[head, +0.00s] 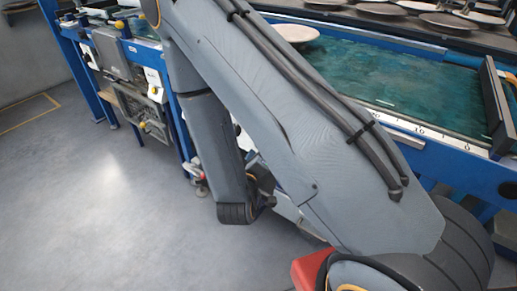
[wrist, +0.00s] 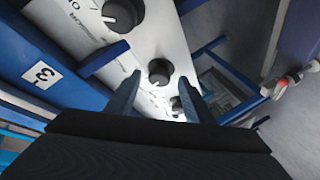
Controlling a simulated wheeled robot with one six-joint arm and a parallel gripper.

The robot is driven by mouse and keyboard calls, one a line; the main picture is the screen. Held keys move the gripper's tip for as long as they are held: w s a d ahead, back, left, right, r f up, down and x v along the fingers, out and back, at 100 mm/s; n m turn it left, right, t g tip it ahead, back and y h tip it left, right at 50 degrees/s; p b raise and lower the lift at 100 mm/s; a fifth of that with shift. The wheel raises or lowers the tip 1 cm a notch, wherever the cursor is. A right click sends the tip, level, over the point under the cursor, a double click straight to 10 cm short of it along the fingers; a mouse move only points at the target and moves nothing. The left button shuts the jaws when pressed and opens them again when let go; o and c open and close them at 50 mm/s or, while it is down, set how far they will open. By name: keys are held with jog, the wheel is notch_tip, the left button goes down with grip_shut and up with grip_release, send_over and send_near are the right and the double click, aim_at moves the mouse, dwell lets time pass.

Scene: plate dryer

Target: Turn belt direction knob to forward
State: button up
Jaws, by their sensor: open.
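A pale control panel (wrist: 88,38) with several round black knobs crosses the wrist view. A large black knob (wrist: 122,14) is at the top, a second black knob (wrist: 160,72) sits near the middle, and a smaller one (wrist: 177,104) is lower down, partly hidden. I cannot tell from the lettering which is the belt direction knob. My gripper (wrist: 156,92) is open, its two blue fingers apart on either side of the middle knob in the picture. I see no clear contact. In the head view my arm hides the panel and gripper.
Blue machine framing (wrist: 30,45) with a label "3" lies left of the panel in the wrist view. The head view shows a green belt (head: 385,75) with a plate (head: 294,32) on it, and open grey floor (head: 90,200) at left.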

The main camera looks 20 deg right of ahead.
jog(key=v, duration=0.6)
jog(key=shift+s+p, duration=0.35)
jog(key=shift+a, duration=0.1)
